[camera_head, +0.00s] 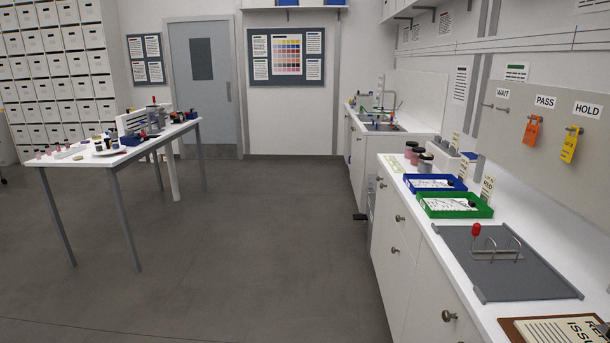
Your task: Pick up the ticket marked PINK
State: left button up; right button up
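I cannot make out the word PINK on anything in view. An orange tag (532,131) hangs on the wall panel under the PASS sign, and a yellow tag (570,145) hangs under the HOLD sign. Their small print is too small to read. Small pale slips lie in the blue tray (409,179) and in the green tray (428,208) on the right counter; their marks are unreadable. Cream cards (487,189) stand by the trays. Neither of my grippers is in view.
The right counter (455,229) also holds dark-lidded jars (416,156), a grey board (535,282) with metal loops and a red-topped post, and a brown clipboard (512,327). A white table (85,162) with small items stands left. Open grey floor (260,245) lies between.

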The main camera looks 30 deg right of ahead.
aim_at(464, 163)
jog(key=u, duration=0.05)
jog(key=i, duration=1.75)
jog(key=z, duration=0.2)
jog(key=i, duration=2.15)
jog(key=z, duration=1.2)
jog(key=i, duration=1.35)
jog(key=z, duration=1.2)
